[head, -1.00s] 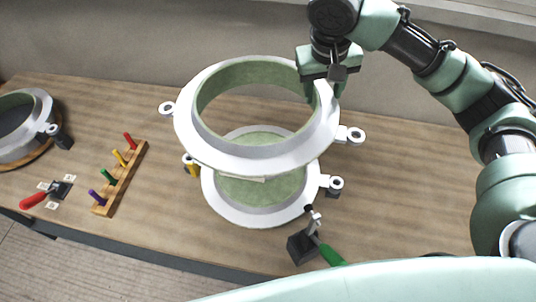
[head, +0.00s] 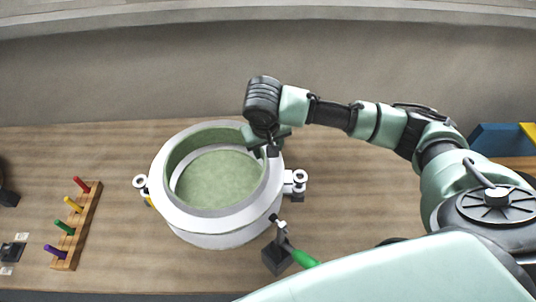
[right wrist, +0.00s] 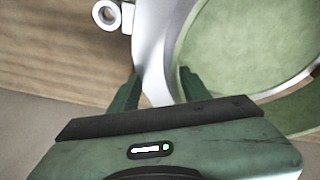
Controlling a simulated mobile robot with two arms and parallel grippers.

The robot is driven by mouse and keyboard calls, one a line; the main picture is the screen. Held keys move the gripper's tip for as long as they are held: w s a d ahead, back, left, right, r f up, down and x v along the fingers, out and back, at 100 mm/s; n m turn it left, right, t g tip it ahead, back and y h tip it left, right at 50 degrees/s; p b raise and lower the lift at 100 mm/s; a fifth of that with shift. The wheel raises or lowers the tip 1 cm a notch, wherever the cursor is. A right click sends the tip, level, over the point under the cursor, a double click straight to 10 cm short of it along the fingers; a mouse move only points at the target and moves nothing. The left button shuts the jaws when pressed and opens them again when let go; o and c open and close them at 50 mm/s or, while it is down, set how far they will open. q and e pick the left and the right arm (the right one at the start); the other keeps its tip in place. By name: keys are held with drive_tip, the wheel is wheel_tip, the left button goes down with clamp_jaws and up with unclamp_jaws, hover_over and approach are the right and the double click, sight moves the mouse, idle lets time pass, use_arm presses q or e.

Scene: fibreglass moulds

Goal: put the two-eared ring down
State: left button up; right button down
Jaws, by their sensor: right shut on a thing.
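The two-eared ring (head: 187,214) is a white flanged ring with a green-lined inner wall. It sits directly over the round lower mould (head: 205,240), whose green floor shows through the opening. One ear (head: 139,181) points left and the other (head: 300,175) right, each close above a lug of the lower mould. Whether the ring touches the mould all round I cannot tell. My right gripper (head: 264,148) is shut on the ring's far right rim; the right wrist view shows the rim (right wrist: 158,60) between its fingers (right wrist: 160,88). My left gripper is not in view.
A clamp with a green handle (head: 303,258) stands at the mould's front right. A wooden rack (head: 84,228) with coloured pegs lies to the left. A blue object (head: 497,138) is at the far right.

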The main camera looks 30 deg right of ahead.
drive_tip(key=shift+f, duration=1.75)
drive_tip(key=c, duration=0.7)
unclamp_jaws()
drive_tip(key=shift+f, duration=0.15)
drive_tip(key=v, duration=1.2)
drive_tip(key=shift+b, duration=0.35)
